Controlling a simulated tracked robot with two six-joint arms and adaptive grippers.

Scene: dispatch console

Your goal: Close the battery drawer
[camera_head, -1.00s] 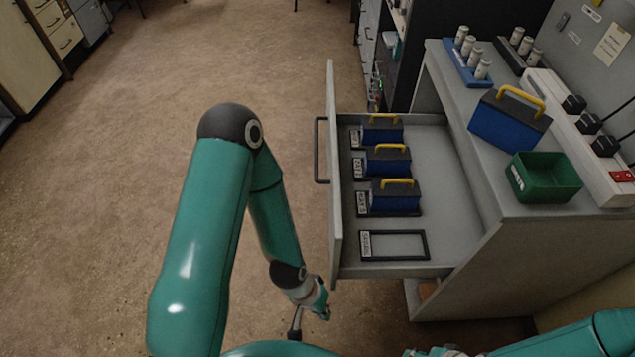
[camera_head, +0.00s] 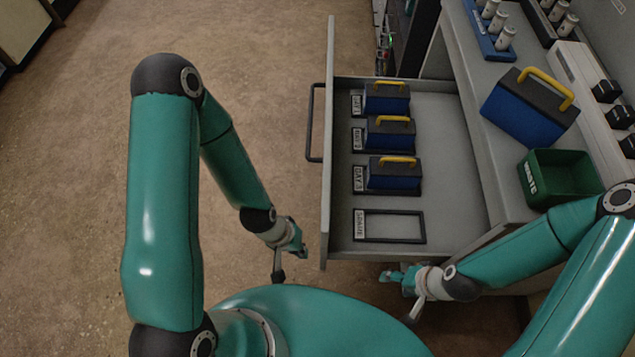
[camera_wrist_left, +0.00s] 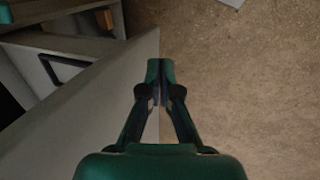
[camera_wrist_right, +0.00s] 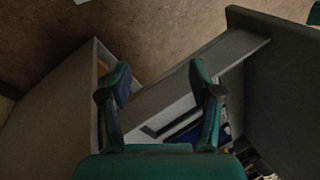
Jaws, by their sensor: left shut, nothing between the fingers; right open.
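The battery drawer (camera_head: 440,150) is pulled out of the grey console, with its tall front panel (camera_head: 327,150) and dark bar handle (camera_head: 311,122) on the left. Three blue batteries with yellow handles (camera_head: 387,98) (camera_head: 389,133) (camera_head: 394,173) stand in its labelled slots. The slot marked SPARE (camera_head: 390,226) is empty. My left gripper (camera_head: 302,250) is shut and empty, just left of the front panel's near end; it also shows in the left wrist view (camera_wrist_left: 160,85). My right gripper (camera_head: 386,276) is open and empty in front of the drawer's near side; its spread fingers show in the right wrist view (camera_wrist_right: 158,85).
On the console top (camera_head: 490,120) are a larger blue battery with a yellow handle (camera_head: 528,106), a green WASTE bin (camera_head: 560,178), and racks of white cylinders (camera_head: 492,32). Open brown floor (camera_head: 260,60) lies left of the drawer front.

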